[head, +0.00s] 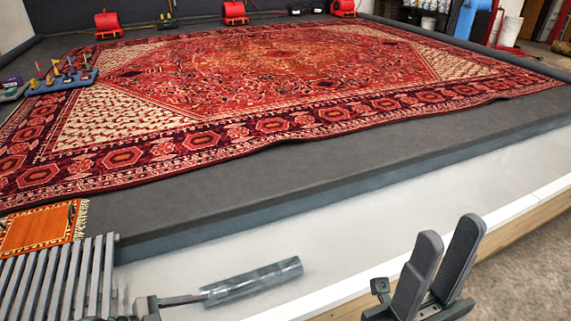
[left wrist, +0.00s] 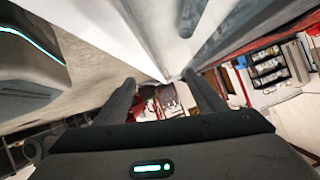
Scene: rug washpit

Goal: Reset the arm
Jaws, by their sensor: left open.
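A large red patterned rug (head: 270,80) covers the grey pit floor. A grey roller tool (head: 252,283) and a slatted grey rack (head: 62,278) are in front. A small orange rug (head: 38,230) lies at left. A blue tray (head: 63,82) holds small flagged items. Red machines (head: 235,12) stand behind.

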